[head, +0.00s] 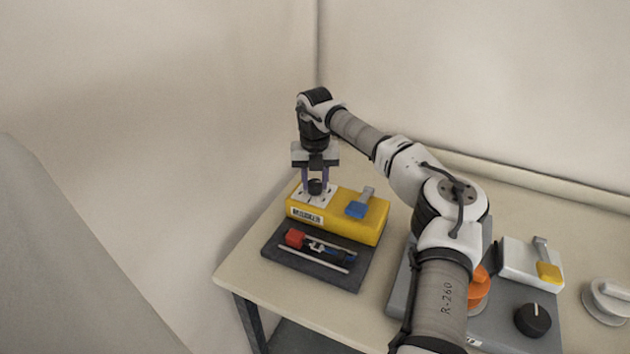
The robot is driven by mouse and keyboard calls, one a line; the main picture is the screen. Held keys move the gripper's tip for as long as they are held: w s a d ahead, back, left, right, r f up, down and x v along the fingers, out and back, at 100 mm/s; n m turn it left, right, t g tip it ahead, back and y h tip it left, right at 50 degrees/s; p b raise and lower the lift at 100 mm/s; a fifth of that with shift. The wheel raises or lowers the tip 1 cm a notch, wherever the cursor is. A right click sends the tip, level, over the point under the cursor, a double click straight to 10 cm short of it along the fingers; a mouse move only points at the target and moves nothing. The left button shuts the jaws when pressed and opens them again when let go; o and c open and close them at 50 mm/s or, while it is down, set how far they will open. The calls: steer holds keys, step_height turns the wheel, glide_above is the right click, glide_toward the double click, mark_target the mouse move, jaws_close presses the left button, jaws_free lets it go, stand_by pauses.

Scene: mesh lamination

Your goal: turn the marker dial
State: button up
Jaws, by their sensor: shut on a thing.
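The marker dial (315,187) is a small dark knob on a white marked plate at the left end of a yellow box (345,225). My gripper (316,182) points straight down over it, with its two purple fingers on either side of the knob. It is shut on the dial. The fingers partly cover the knob and the plate, and the dial's pointer cannot be made out.
My arm crosses the table's middle.

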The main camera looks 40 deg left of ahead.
mark_target(315, 182)
steer(key=m+b, duration=0.1)
steer(key=m, duration=1)
steer(key=shift+b, duration=0.35)
steer(key=shift+r+m, duration=0.1)
steer(key=shift+m, duration=0.3)
steer(key=o, duration=1)
steer(key=shift+c, duration=0.2)
step_height(315, 182, up, 14)
steer(key=b, duration=0.2)
steer(key=shift+f, duration=0.2)
